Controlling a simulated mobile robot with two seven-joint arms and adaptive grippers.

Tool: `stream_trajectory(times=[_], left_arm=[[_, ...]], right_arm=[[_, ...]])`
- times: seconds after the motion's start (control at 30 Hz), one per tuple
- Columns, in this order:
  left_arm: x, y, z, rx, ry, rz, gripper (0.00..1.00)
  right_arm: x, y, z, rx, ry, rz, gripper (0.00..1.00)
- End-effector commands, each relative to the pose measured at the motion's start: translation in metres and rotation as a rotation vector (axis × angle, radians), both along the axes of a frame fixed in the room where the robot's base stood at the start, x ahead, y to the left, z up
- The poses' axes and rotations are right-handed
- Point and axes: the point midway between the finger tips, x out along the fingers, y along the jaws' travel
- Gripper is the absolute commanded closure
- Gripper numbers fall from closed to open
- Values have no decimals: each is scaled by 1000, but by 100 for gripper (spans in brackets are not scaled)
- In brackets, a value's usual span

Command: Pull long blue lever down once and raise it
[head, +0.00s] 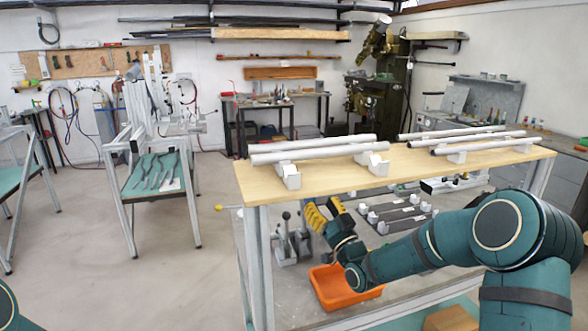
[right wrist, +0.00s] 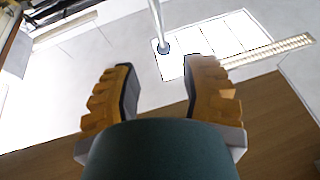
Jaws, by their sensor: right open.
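A lever stand (head: 286,247) with grey bases and upright levers sits on the lower shelf under the wooden tabletop, in the head view. One lever has a dark knob (head: 286,215); I cannot tell at this size whether it is blue. My right gripper (head: 323,211) is just right of the stand, its yellow fingers pointing up below the tabletop. In the right wrist view its fingers (right wrist: 160,92) are apart with nothing between them. Beyond the fingertips a thin pale rod ends in a dark blue-grey knob (right wrist: 163,47). My left gripper is out of view.
The wooden tabletop (head: 400,182), carrying several pale tubes (head: 315,148), is above my right gripper. An orange bin (head: 342,292) sits below my right wrist. Dark plates with white blocks (head: 400,215) lie to the right. A rod with a yellow knob (head: 219,208) sticks out left.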

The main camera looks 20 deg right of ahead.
Motion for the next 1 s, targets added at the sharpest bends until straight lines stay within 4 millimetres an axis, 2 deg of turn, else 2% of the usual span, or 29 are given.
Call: stream_trajectory(times=[0.17, 0.6, 0.8, 1.0], left_arm=[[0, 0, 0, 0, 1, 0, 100], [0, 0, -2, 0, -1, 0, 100], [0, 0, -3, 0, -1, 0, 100], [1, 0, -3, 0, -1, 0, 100]], right_arm=[[21, 5, 9, 1, -3, 1, 57], [95, 20, 40, 2, -3, 1, 57], [114, 24, 48, 1, -1, 0, 57], [121, 25, 51, 1, 0, 0, 57]])
